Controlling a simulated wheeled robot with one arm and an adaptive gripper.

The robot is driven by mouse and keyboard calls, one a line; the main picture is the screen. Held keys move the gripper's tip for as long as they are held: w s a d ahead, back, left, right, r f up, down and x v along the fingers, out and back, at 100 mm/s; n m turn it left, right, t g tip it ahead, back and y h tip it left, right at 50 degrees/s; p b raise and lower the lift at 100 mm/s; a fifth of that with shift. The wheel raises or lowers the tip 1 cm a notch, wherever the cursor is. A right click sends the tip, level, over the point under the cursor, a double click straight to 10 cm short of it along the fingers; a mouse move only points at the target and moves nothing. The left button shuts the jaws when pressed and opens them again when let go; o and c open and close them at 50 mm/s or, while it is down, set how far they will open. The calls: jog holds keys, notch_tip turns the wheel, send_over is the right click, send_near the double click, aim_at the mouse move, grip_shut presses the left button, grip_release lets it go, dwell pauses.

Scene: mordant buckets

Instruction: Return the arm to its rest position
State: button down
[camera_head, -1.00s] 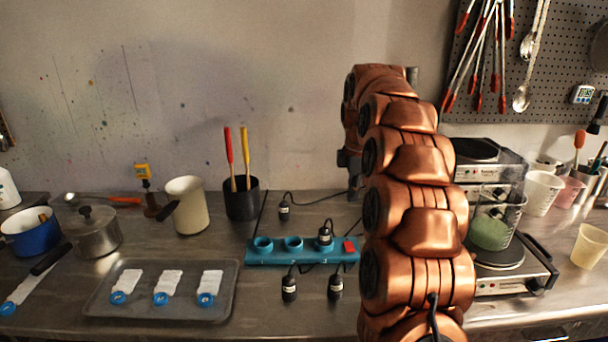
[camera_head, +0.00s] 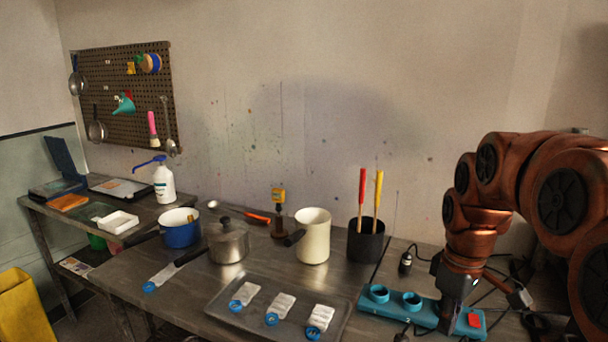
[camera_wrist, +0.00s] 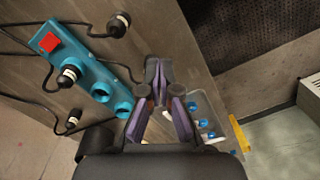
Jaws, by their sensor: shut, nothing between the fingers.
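My arm, copper-coloured, bends down at the right of the head view. My gripper (camera_head: 449,318) points down in front of the teal power strip (camera_head: 420,311), hiding part of it. In the wrist view my gripper's dark and purple fingers (camera_wrist: 158,68) meet at their tips, with nothing between them. There the power strip (camera_wrist: 85,75) lies to the left of the fingers. I cannot tell how high the tips are above the bench.
A black cup (camera_head: 366,244) with a red and a yellow stick and a cream jug (camera_head: 313,238) stand left of my gripper. A metal tray (camera_head: 248,323) holds white strips with blue ends. A pot (camera_head: 228,243) and blue pan (camera_head: 180,230) stand farther left. Black plugs and cables lie around the strip.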

jog(key=s+a+f+m, duration=0.2)
jog(key=s, duration=0.5)
jog(key=s+a+f+m+g, duration=0.1)
jog(key=s+a+f+m, duration=0.1)
jog(key=s, duration=0.6)
jog(key=s+a+f+m, duration=0.3)
jog(key=s+f, duration=0.1)
jog(key=s, duration=0.3)
jog(key=shift+s+m, duration=0.3)
jog(key=shift+s, duration=0.1)
